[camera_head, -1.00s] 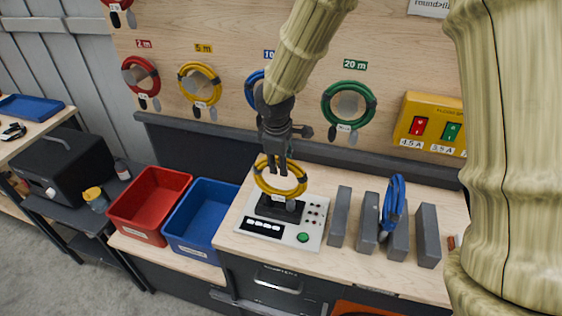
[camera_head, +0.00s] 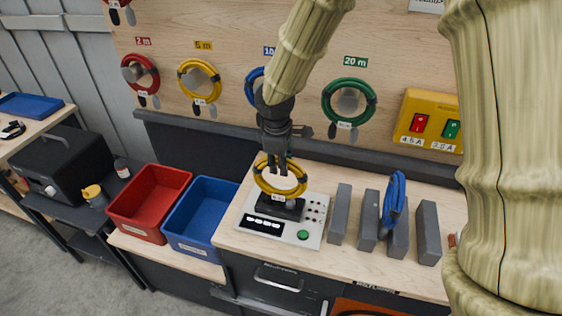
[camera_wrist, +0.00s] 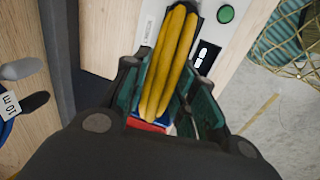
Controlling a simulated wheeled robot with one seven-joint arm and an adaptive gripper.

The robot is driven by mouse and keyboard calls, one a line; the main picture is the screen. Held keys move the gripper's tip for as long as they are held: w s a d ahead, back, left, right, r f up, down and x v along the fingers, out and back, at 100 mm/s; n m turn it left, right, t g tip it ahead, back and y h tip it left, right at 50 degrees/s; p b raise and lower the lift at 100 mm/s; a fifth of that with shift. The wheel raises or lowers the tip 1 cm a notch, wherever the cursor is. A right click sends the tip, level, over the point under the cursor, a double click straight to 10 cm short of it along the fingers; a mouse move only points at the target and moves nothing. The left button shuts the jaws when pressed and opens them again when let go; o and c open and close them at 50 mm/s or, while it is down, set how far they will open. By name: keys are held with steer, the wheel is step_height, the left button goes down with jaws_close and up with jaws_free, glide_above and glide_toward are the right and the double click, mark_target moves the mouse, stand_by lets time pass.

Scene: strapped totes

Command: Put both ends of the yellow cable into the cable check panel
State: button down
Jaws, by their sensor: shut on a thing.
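My gripper (camera_head: 277,167) points down at the cable check panel and is shut on the coiled yellow cable (camera_head: 265,187). In the wrist view the yellow cable (camera_wrist: 171,62) runs as several strands between the fingers (camera_wrist: 153,100). The cable check panel (camera_head: 282,237) is a light box with a dark block, a dark display strip, small round sockets and a green button. It lies on the bench below the coil, and part of it shows in the wrist view (camera_wrist: 240,25). The cable ends are hard to make out; a white tag hangs at the coil's bottom, over the panel's dark block.
A blue bin (camera_head: 197,236) and a red bin (camera_head: 150,193) stand left of the panel. Grey upright blocks (camera_head: 341,213) with a blue cable coil (camera_head: 394,203) stand to its right. Red, yellow, blue and green coils (camera_head: 349,104) hang on the wall behind.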

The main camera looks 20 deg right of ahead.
steer(key=c, duration=1.1)
jaws_free()
